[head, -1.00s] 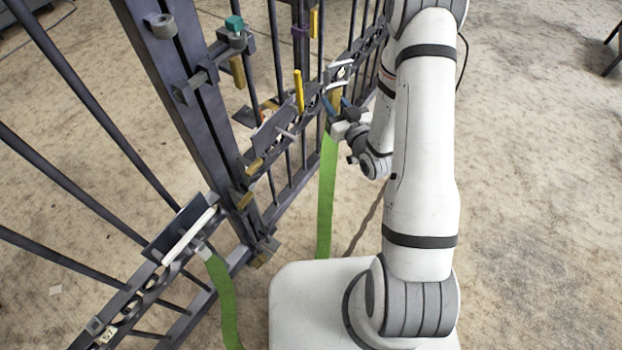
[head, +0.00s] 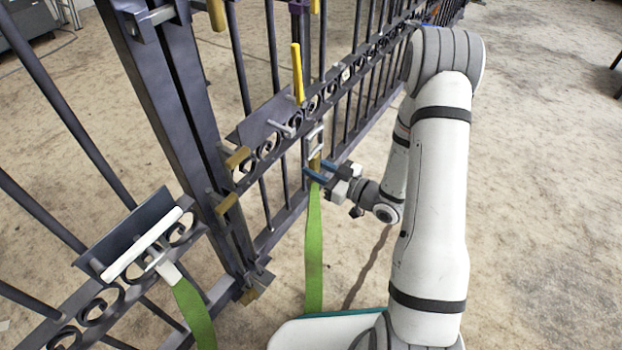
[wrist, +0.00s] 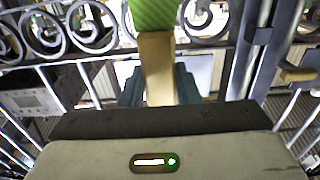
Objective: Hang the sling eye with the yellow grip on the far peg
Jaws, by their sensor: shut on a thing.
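My gripper (head: 322,176) is shut on the yellow grip (head: 315,162), between its blue fingers. A pale sling eye (head: 315,136) stands above the grip, and the green strap (head: 313,250) hangs below it. A light peg (head: 285,129) sticks out from a dark plate on the far gate leaf. The eye is right of this peg in the picture and looks apart from it. The wrist view shows the tan-yellow grip (wrist: 157,68) between the fingers, with the strap (wrist: 153,14) above it. The eye is mostly hidden there.
The near leaf carries a dark plate (head: 128,232) with a white bar (head: 146,244) and another green strap end (head: 192,312). A yellow upright bar (head: 297,72) rises beside the far plate. Tan blocks (head: 237,157) jut from the gate posts. Open floor lies right of my arm.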

